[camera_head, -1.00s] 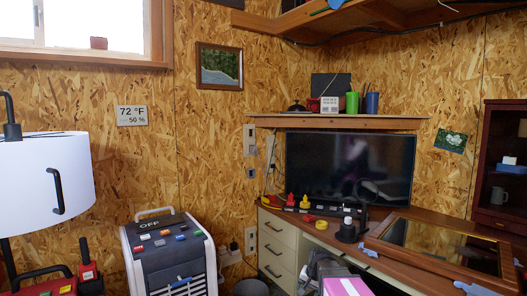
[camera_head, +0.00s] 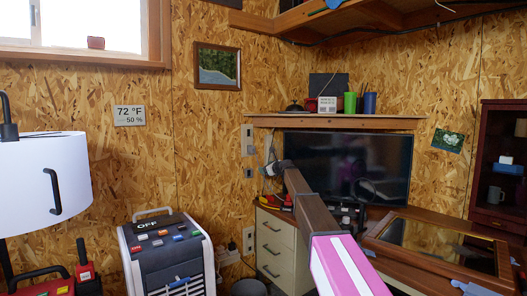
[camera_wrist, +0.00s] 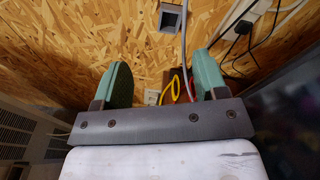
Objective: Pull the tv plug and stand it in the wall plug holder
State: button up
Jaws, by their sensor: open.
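My gripper (camera_wrist: 161,78) is open, with its two green fingers apart and nothing between them. In the head view my gripper (camera_head: 272,168) is near the wall at the left edge of the TV (camera_head: 345,165). A small grey square fitting (camera_wrist: 170,18) is on the wall above the fingers in the wrist view; it looks like the plug holder and also shows in the head view (camera_head: 249,172). A black plug (camera_wrist: 243,27) with a dark cord sits up and to the right of the fingers. I cannot tell for certain that it is the TV's.
A pale cable hangs down in front of the wall between the fingers. A yellow loop (camera_wrist: 175,90) lies below. The shelf (camera_head: 340,122) is above the TV. The portable unit (camera_head: 165,250) and drawers (camera_head: 275,245) stand below. Open wall lies left of the fitting.

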aim_at(253, 147)
jog(key=w+a+r+m+t, duration=0.2)
jog(key=w+r+m, duration=0.3)
jog(key=r, duration=0.5)
jog(key=shift+n+y, duration=0.3)
jog(key=shift+n, duration=0.1)
jog(key=x, duration=1.1)
jog(key=shift+w+d+f, duration=0.1)
jog(key=shift+w+f, duration=0.15)
jog(key=shift+w, duration=0.1)
jog(key=shift+c, duration=0.3)
jog(key=c, duration=1)
jog(key=shift+v, duration=2.45)
jog(key=shift+v, duration=2.4)
notch_tip(253, 147, down, 16)
jog(key=shift+w, duration=0.15)
